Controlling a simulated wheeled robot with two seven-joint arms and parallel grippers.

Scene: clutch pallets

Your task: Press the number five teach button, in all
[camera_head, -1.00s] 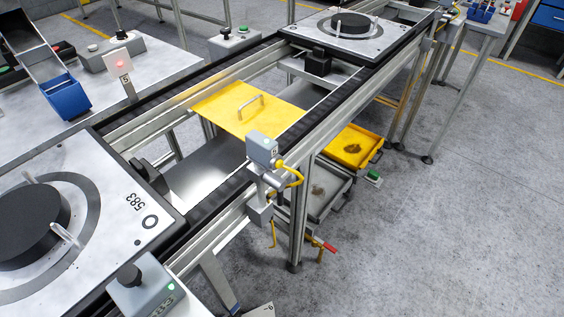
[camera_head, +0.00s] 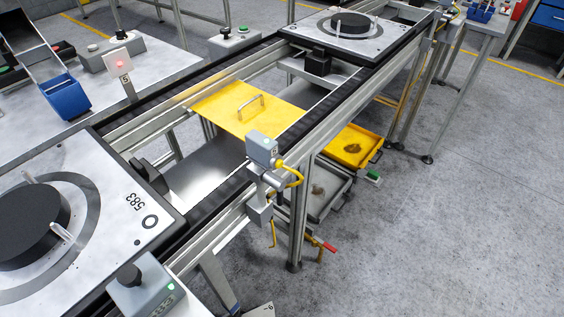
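A small upright sign (camera_head: 126,84) with a mark that looks like a 5 stands at the conveyor's far edge, at the left. Just above it is a white panel (camera_head: 119,60) with a small red-lit spot. A grey sensor box (camera_head: 262,148) with a yellow cable is mounted on the near rail at the centre. A grey box (camera_head: 145,292) with a black knob and a green light sits at the bottom left; its lettering is too small to read. I cannot tell which of these bears the teach button. Neither gripper is in view.
A pallet marked 583 (camera_head: 128,228) lies on the conveyor at the left, another pallet (camera_head: 372,42) farther back. A yellow plate with a handle (camera_head: 225,107) lies between the rails. A yellow tray (camera_head: 350,147) is below. The floor (camera_head: 460,220) at the right is clear.

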